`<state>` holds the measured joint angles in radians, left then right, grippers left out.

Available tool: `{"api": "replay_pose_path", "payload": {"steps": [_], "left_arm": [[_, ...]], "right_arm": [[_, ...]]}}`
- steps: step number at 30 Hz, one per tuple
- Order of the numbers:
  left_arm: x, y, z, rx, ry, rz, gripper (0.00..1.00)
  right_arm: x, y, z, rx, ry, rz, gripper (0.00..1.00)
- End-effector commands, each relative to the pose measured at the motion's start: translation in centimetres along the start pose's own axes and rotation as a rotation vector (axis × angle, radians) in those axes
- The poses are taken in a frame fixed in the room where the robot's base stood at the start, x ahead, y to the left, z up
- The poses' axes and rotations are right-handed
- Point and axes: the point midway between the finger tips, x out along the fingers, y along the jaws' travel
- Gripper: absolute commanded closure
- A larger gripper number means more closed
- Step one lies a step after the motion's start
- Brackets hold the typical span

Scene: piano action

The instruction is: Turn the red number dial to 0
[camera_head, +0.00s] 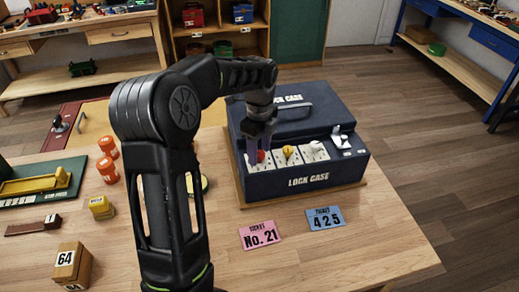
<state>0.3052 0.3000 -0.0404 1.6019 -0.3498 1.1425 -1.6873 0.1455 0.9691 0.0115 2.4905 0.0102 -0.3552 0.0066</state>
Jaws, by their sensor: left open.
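The dark blue lock case (325,176) stands on the wooden table, with "LOCK CASE" on its front and lid. Its front ledge carries three dials on white plates: the red number dial (261,156) at the left, a yellow dial (289,151) and a white dial (315,146). My left gripper (260,150) points down over the red dial, its open fingers around or just above it; I cannot tell whether they touch. The fingers partly hide the red dial and its plate, and its number cannot be read. My right gripper is out of view.
A pink ticket "No. 21" (260,235) and a blue ticket "425" (325,218) lie in front of the case. A silver latch (342,138) is at its right. Orange jars (108,170), a yellow block (101,207) and a numbered wooden block (71,263) stand at the left.

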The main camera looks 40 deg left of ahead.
Motion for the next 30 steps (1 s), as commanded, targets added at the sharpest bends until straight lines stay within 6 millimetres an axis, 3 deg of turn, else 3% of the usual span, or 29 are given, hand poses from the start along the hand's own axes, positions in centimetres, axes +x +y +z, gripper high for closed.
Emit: {"api": "replay_pose_path", "payload": {"steps": [8, 19, 30], "left_arm": [[-1.6, -0.1, 0.0, 0.000, -0.001, -0.004, 0.49], [-7.1, -0.1, 0.0, 0.000, -0.001, -0.003, 0.49], [-7.8, 0.0, 0.0, 0.000, 0.000, 0.000, 0.49]], "right_arm": [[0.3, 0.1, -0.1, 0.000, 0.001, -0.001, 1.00], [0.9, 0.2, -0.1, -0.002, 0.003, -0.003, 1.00], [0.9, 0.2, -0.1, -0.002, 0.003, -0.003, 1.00]]}}
